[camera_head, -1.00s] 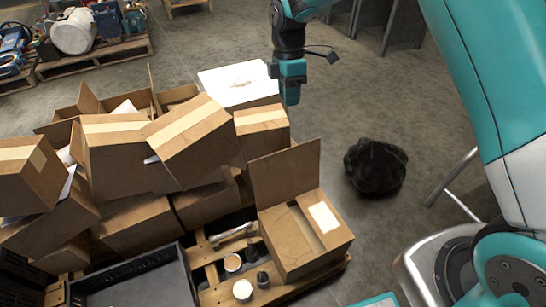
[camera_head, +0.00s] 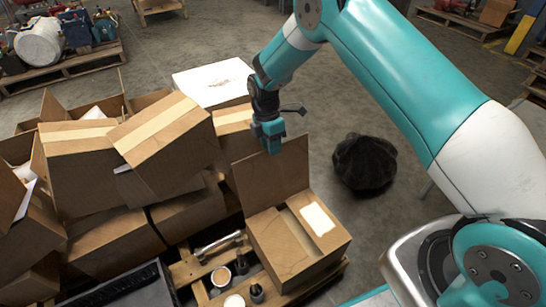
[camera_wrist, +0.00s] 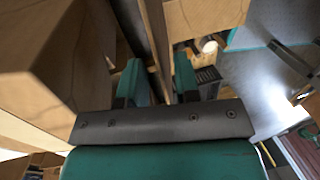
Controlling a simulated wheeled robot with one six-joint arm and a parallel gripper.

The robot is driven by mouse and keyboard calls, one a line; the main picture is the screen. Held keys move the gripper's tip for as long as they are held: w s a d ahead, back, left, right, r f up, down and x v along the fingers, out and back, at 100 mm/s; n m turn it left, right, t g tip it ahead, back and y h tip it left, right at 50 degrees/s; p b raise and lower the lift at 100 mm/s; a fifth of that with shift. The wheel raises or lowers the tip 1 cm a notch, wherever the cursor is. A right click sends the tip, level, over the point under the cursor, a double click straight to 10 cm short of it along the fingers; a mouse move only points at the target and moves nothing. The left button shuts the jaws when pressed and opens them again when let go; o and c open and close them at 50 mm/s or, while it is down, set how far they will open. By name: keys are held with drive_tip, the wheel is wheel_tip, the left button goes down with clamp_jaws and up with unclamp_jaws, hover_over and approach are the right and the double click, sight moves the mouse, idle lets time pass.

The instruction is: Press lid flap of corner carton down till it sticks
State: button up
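The corner carton (camera_head: 308,266) stands on the pallet's near right corner, with a white label (camera_head: 317,219) on its top. Its lid flap (camera_head: 268,182) stands upright along the far side. My gripper (camera_head: 271,146) points down at the flap's top edge and overlaps it slightly in the head view. In the wrist view the two teal fingers of my gripper (camera_wrist: 160,83) are apart, and a brown cardboard edge (camera_wrist: 155,40) runs between them. I cannot tell whether either finger touches it.
Several brown cartons (camera_head: 165,135) are stacked to the left. A white-topped box (camera_head: 212,82) stands behind. A black bag (camera_head: 364,163) lies on the floor to the right. Cans (camera_head: 221,276) and a dark crate (camera_head: 125,288) are at the near left.

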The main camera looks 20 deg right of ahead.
drive_tip(key=shift+x, duration=1.65)
clamp_jaws()
